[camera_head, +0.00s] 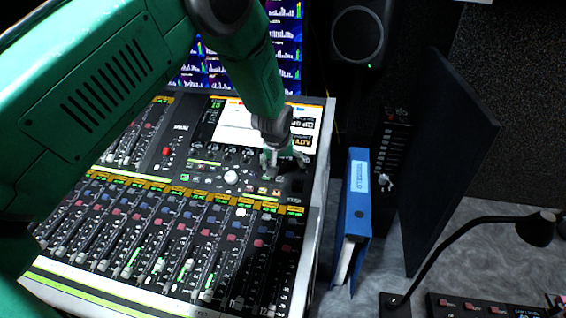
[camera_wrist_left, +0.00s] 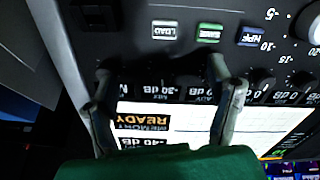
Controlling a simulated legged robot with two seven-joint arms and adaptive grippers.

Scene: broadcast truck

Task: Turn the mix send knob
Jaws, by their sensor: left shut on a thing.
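The mixing console (camera_head: 325,150) fills the middle of the head view, with a row of small dark knobs (camera_head: 231,152) below its tilted screen (camera_head: 262,122). My left gripper (camera_head: 285,160) reaches down to the right end of this row. The wrist view shows its two fingers (camera_wrist_left: 160,72) on either side of a dark spot at the screen's lower edge. They are shut on the mix send knob, which is dark and mostly hidden between them. Neighbouring knobs (camera_wrist_left: 264,82) with dB labels show to the right in the wrist view. My right gripper is not in view.
A large pale knob (camera_head: 231,177) and lit buttons (camera_head: 264,190) lie just below the gripper. Several faders (camera_head: 160,265) cover the console's front. A blue binder (camera_head: 356,205) and a black desk lamp (camera_head: 536,229) stand to the right. A speaker (camera_head: 358,35) is behind.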

